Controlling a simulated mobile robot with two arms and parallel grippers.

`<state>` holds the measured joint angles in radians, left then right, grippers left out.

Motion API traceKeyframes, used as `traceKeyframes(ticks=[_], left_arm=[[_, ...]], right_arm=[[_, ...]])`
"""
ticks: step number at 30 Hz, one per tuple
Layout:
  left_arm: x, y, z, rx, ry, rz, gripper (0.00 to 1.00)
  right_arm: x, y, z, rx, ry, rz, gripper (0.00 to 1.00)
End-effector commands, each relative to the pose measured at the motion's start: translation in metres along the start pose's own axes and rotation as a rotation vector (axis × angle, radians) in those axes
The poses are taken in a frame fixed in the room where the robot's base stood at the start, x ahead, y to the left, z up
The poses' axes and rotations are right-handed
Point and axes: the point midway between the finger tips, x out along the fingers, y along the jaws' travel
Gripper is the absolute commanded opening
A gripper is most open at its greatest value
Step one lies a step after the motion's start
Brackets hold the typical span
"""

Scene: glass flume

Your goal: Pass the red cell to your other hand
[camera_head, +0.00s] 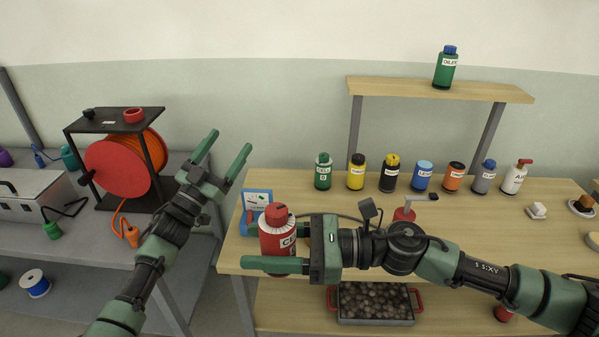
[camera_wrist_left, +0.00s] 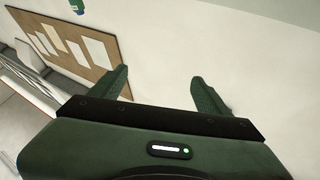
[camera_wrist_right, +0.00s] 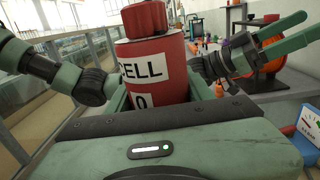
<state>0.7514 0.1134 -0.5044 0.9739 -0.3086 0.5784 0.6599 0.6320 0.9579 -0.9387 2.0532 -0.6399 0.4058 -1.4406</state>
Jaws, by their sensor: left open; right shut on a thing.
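The red cell (camera_head: 277,238) is a red canister with a red cap and a white label. My right gripper (camera_head: 275,250) is shut on it and holds it upright near the front left corner of the wooden table. In the right wrist view the cell (camera_wrist_right: 157,55) fills the middle, with "CELL" and "0" on its label. My left gripper (camera_head: 222,150) is open and empty, higher and to the left of the cell, with its fingers pointing up and away. In the left wrist view its two fingers (camera_wrist_left: 160,92) are apart with only wall between them.
Several coloured bottles line the table's back edge, below a shelf (camera_head: 430,90) with a green bottle. A cable reel (camera_head: 120,168) stands on the grey bench at left.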

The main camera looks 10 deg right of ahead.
Motion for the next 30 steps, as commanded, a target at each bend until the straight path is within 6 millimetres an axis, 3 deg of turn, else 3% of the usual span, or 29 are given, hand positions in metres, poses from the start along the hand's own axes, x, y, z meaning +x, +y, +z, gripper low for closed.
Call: traceKeyframes(ticks=[1,3,9,16,20,24,27,30], left_arm=[[0.018,0.012,-0.026,0.014,0.048,0.057,0.77],[0.037,0.032,-0.058,0.031,0.107,0.14,0.77],[0.076,0.102,-0.148,0.086,0.252,0.412,0.77],[0.083,0.206,-0.239,0.189,0.359,0.809,0.77],[0.064,0.271,-0.277,0.286,0.364,1.089,0.77],[0.02,0.339,-0.298,0.459,0.268,1.455,0.77],[-0.019,0.367,-0.293,0.638,0.095,1.712,0.77],[-0.054,0.37,-0.279,0.843,-0.152,1.9,0.77]], right_arm=[[0.0,0.0,0.001,-0.001,-0.001,0.0,0.05],[0.0,0.0,0.001,-0.001,-0.001,0.0,0.05],[0.0,0.0,0.001,0.0,-0.001,0.0,0.05],[0.0,0.0,0.001,0.0,-0.001,0.0,0.05],[0.0,0.0,0.001,0.0,-0.001,0.0,0.05],[0.0,0.0,0.001,0.0,-0.001,0.0,0.05],[0.0,0.0,0.001,-0.001,-0.001,0.0,0.05],[0.0,0.0,0.0,-0.001,-0.001,0.0,0.05]])
